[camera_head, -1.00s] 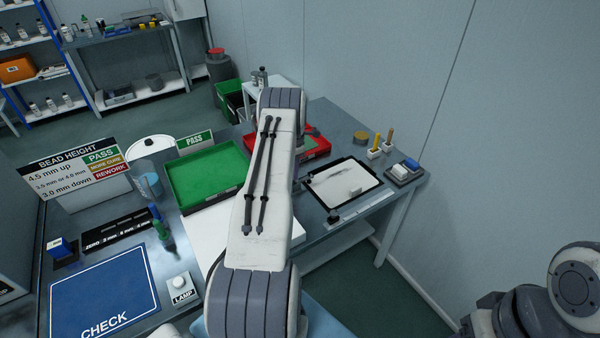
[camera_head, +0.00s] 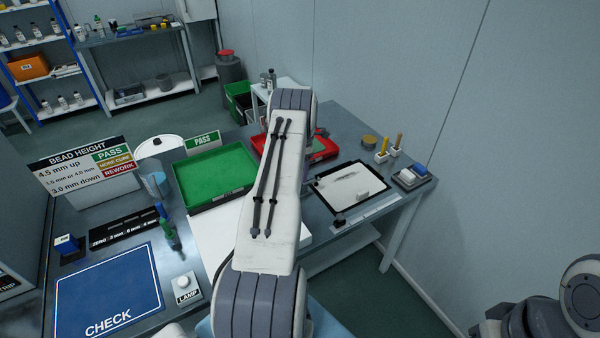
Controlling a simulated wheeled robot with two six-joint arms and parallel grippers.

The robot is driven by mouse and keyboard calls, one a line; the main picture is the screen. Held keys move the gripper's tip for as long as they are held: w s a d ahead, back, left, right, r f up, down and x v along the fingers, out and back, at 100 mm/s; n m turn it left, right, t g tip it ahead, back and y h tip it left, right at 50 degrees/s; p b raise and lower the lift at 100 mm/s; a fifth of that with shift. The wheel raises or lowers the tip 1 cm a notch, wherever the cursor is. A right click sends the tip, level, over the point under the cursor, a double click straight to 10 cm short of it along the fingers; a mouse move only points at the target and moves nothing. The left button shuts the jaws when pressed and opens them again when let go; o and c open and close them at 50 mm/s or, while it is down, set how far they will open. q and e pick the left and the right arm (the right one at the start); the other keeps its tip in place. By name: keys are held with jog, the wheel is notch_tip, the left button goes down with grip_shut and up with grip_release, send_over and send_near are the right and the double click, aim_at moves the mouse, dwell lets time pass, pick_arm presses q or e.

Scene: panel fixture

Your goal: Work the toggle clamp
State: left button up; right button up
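I cannot make out a toggle clamp for certain. A white panel in a black frame (camera_head: 362,181) lies on the right part of the bench, with a small dark knob-like part (camera_head: 340,219) at its near left corner. One of my arms stretches up the middle of the view and hides part of the bench; its gripper is hidden behind it. Part of my other arm shows at the lower right edge, and its gripper is not in view.
A blue CHECK mat (camera_head: 105,285) and a LAMP button (camera_head: 184,284) lie at the near left.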

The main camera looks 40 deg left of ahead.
pick_arm(q)
jog(key=r+b, duration=0.1)
jog(key=r, duration=0.5)
jog(key=r+b, duration=0.1)
jog(key=r, duration=0.1)
jog(key=shift+w+r+b, duration=0.3)
jog(key=shift+r+b, duration=0.05)
jog(key=shift+r, duration=0.05)
jog(key=shift+d+r, duration=0.1)
jog(key=shift+r, duration=0.45)
